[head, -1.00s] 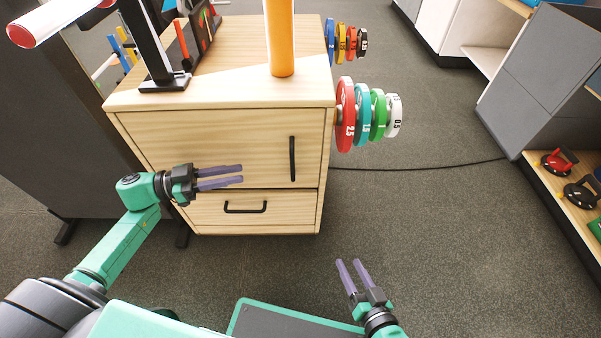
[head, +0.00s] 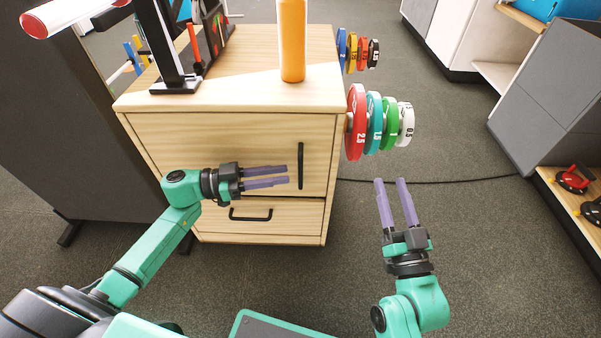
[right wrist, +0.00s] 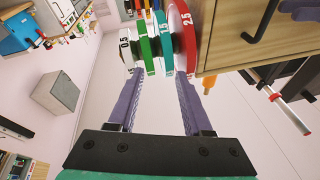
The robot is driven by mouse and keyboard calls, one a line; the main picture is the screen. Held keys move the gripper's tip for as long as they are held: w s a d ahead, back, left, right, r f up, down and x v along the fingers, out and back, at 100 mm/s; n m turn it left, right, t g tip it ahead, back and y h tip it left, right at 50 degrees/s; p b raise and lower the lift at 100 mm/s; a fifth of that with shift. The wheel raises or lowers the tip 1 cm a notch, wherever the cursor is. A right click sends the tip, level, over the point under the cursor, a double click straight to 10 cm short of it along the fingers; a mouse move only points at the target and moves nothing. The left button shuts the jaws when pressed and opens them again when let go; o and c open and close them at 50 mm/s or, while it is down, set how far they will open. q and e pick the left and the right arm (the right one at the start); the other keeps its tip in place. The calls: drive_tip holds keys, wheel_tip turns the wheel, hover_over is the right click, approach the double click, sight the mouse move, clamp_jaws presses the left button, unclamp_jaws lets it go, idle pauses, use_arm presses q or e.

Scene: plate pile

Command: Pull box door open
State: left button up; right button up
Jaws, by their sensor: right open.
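The wooden box (head: 230,95) stands ahead with its door (head: 215,150) shut above a drawer (head: 290,220). The door has a black vertical handle (head: 300,166) near its right edge. My left gripper (head: 288,175) is in front of the door, fingers pointing right, with a narrow gap between them; its tips are just left of the handle in the picture. I cannot tell whether they touch it. My right gripper (head: 391,181) is open and empty, right of the box and below the weight plates. In the right wrist view a black handle (right wrist: 262,20) shows on the wooden front.
Colored weight plates (head: 373,122) stick out from the box's right side, with smaller ones (head: 358,52) behind. An orange cylinder (head: 292,40) and a black stand (head: 172,50) are on top. A dark panel (head: 60,120) stands left. A cable (head: 430,182) crosses the open floor.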

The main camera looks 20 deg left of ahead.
sight(300, 186)
use_arm(q)
drive_tip(key=b+x, duration=0.1)
drive_tip(key=x, duration=0.4)
drive_tip(key=shift+d+b, duration=0.25)
drive_tip(key=shift+b, duration=0.05)
drive_tip(key=shift+w+d, duration=0.1)
drive_tip(key=shift+w, duration=0.05)
use_arm(e)
wheel_tip(300, 186, up, 18)
drive_tip(key=s+d+n+t+y, duration=0.1)
drive_tip(key=d+t+y, duration=0.1)
drive_tip(key=t, duration=0.3)
drive_tip(key=shift+d+f+n+t, duration=0.2)
drive_tip(key=shift+n+t, duration=0.1)
drive_tip(key=shift+n, duration=0.1)
use_arm(q)
clamp_jaws()
